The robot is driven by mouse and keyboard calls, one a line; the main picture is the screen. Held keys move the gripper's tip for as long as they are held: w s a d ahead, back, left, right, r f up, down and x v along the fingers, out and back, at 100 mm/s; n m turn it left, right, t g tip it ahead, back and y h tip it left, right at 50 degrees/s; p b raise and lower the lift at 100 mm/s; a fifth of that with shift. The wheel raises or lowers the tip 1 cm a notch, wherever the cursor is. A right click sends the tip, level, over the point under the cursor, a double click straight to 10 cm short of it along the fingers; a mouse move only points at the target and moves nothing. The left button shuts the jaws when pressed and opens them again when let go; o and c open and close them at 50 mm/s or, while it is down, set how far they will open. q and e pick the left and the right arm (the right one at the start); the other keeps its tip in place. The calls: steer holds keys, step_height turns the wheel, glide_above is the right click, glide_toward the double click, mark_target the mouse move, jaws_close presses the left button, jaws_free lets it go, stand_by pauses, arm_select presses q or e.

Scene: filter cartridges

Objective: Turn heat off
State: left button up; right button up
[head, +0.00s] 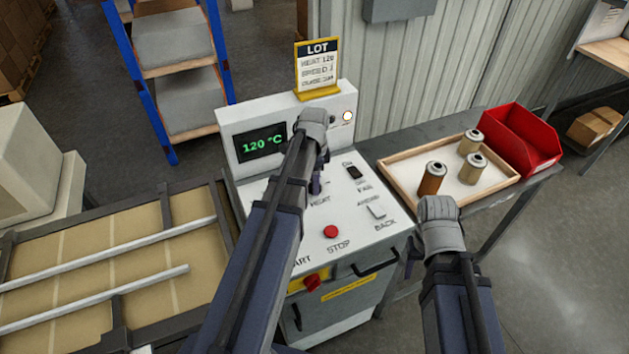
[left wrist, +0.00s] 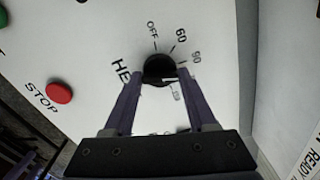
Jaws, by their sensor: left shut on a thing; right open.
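The heat knob (left wrist: 158,68), black and round, shows in the left wrist view among the marks OFF, 60 and 90 and a further blurred one. A pale line on its lower part seems to face that last mark. My left gripper (left wrist: 160,76) is shut on the knob, one finger at each side. In the head view my left gripper (head: 317,185) is over the HEAT label and hides the knob. The display (head: 262,145) on the white control panel (head: 352,232) reads 120 °C. My right gripper (head: 413,254) is open beside the panel's right edge, its fingers mostly hidden.
A red STOP button (head: 331,232), a fan switch (head: 354,172) and a red rotary switch (head: 311,282) are close by. The LOT card (head: 317,68) stands on top. A wooden tray (head: 398,188) with three cartridges and a red bin (head: 522,138) are at right.

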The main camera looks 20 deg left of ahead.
arm_select(q)
steer(key=n, duration=0.5)
steer(key=shift+n, duration=0.3)
steer(key=n, duration=0.8)
steer(key=shift+a+n, duration=0.1)
steer(key=shift+n, duration=2.4)
steer(key=o, duration=1.4)
steer(key=shift+c, duration=0.2)
steer(key=shift+r, duration=0.1)
